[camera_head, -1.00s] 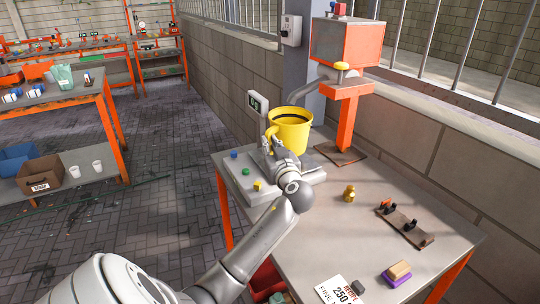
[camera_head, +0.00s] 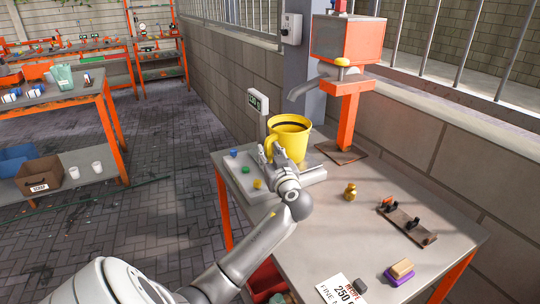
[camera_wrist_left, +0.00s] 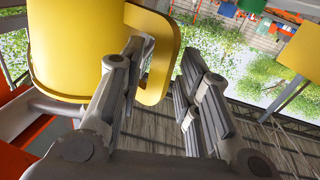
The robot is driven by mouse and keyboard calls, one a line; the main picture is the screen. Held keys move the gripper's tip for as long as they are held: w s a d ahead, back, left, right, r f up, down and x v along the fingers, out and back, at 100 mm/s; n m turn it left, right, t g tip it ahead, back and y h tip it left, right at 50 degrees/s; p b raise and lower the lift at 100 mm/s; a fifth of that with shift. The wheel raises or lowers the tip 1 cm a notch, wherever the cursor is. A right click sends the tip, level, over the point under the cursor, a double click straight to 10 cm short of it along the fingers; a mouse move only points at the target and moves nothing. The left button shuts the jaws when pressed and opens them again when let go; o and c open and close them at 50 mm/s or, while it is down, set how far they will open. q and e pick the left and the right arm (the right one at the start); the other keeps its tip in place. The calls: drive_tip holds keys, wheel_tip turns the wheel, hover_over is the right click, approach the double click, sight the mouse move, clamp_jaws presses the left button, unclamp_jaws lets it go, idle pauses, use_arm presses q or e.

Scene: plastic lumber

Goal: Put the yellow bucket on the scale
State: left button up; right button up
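The yellow bucket (camera_head: 290,141) is upright over the rear right part of the grey scale (camera_head: 252,186) and appears to rest on it; its base is partly hidden by my gripper. The scale's display (camera_head: 258,101) stands behind, left of the bucket. My left gripper (camera_head: 268,155) is at the bucket's handle side. In the left wrist view, the yellow bucket (camera_wrist_left: 75,50) is at upper left. The gripper (camera_wrist_left: 168,55) has its fingers apart, one inside the handle loop and one outside, with a gap visible beside the handle. My right gripper is not in view.
Blue, green and yellow buttons (camera_head: 246,170) line the scale's front left. An orange dispenser (camera_head: 347,45) with a grey spout stands behind. A brass weight (camera_head: 350,192), a rack (camera_head: 406,224), a sponge (camera_head: 401,270) and a recipe card (camera_head: 340,290) lie on the table.

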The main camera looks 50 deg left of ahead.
use_arm(q)
drive_tip(key=shift+r, duration=0.15)
drive_tip(key=shift+d+p, duration=0.1)
drive_tip(key=shift+p, duration=0.2)
drive_tip(key=b+v, duration=0.1)
drive_tip(key=v, duration=1.1)
